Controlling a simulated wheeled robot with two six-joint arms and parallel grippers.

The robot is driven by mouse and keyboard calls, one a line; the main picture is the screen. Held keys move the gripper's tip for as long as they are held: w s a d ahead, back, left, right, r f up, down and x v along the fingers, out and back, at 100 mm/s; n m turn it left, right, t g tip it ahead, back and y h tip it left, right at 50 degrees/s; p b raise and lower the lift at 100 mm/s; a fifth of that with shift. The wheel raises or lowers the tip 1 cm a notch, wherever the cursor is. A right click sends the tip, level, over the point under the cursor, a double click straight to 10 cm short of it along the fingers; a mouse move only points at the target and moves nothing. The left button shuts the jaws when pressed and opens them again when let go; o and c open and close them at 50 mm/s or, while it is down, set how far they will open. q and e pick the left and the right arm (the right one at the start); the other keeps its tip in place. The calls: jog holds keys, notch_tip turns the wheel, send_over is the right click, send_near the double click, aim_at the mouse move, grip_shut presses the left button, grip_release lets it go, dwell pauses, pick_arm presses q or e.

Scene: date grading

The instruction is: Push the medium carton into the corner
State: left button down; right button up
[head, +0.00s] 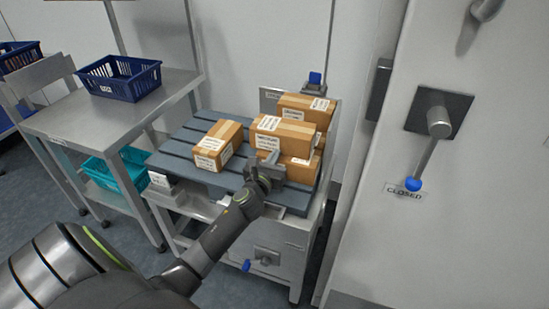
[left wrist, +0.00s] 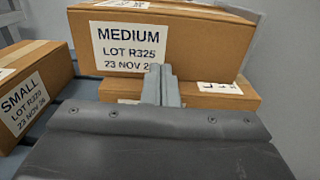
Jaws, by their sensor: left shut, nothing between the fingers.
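The medium carton (head: 284,136), brown with a white label, lies on top of another carton (head: 299,167) on a slatted blue-grey pallet (head: 178,149). In the left wrist view its MEDIUM label (left wrist: 121,47) faces me. The lower carton (left wrist: 215,94) shows beneath it. My left gripper (head: 266,165) is shut and empty at the near side of the stack. In the left wrist view its fingertips (left wrist: 161,75) overlap the medium carton's lower edge; I cannot tell if they touch. My right gripper is not in view.
A carton labelled SMALL (head: 218,145) stands left of the stack; another carton (head: 305,108) is behind it. The pallet's left part is bare. A steel table (head: 110,110) with a blue basket (head: 119,78) is at left. A white panel with a lever (head: 431,150) is at right.

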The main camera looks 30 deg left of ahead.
pick_arm(q)
jog(key=shift+w, duration=0.1)
jog(key=shift+x, duration=1.85)
